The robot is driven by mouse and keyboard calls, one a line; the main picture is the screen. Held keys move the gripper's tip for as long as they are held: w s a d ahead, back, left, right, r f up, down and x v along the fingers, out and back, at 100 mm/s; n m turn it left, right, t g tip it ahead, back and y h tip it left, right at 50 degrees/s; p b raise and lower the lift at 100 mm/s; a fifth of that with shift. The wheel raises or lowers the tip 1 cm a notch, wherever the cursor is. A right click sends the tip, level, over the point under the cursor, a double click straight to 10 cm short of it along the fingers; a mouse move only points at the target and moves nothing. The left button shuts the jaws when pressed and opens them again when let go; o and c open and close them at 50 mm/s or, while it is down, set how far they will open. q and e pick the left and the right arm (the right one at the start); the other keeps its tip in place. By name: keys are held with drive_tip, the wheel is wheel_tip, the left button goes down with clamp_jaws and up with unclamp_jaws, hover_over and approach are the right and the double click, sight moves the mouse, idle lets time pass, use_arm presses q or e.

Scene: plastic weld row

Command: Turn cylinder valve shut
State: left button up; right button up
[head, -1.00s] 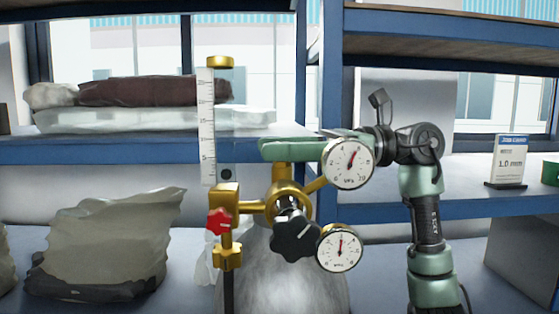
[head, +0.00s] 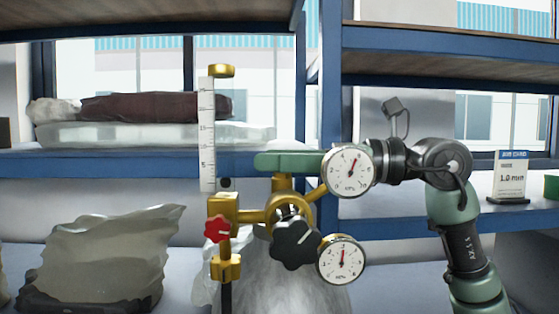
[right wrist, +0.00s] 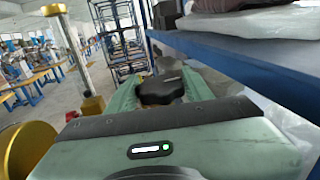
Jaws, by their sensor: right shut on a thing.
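A grey cylinder (head: 295,295) stands in the middle of the head view, with a brass regulator (head: 283,190) at its top. My right gripper (head: 262,161) reaches in from the right, behind the upper gauge (head: 348,170), level with the regulator's top. In the right wrist view, a black lobed valve knob (right wrist: 162,88) sits between my green fingers (right wrist: 160,95), which are shut on it. That knob is hidden in the head view. A different black star knob (head: 294,243) is on the regulator's front. My left gripper is not in view.
A clear flow tube (head: 207,135) and a red knob (head: 217,229) stand left of the regulator. A lower gauge (head: 341,260) sits at its right. Blue shelves (head: 100,165) with bags are behind. A sign (head: 511,177) stands on the right shelf.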

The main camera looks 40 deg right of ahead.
drive_tip(key=o, duration=1.4)
drive_tip(key=shift+c, duration=0.2)
drive_tip(key=shift+s+d+b, duration=0.35)
drive_tip(key=shift+d+b, duration=0.05)
drive_tip(key=shift+d, duration=0.1)
drive_tip(key=b+v, duration=0.2)
drive_tip(key=v, duration=0.4)
drive_tip(key=shift+s+d, duration=0.25)
drive_tip(key=shift+r, duration=0.2)
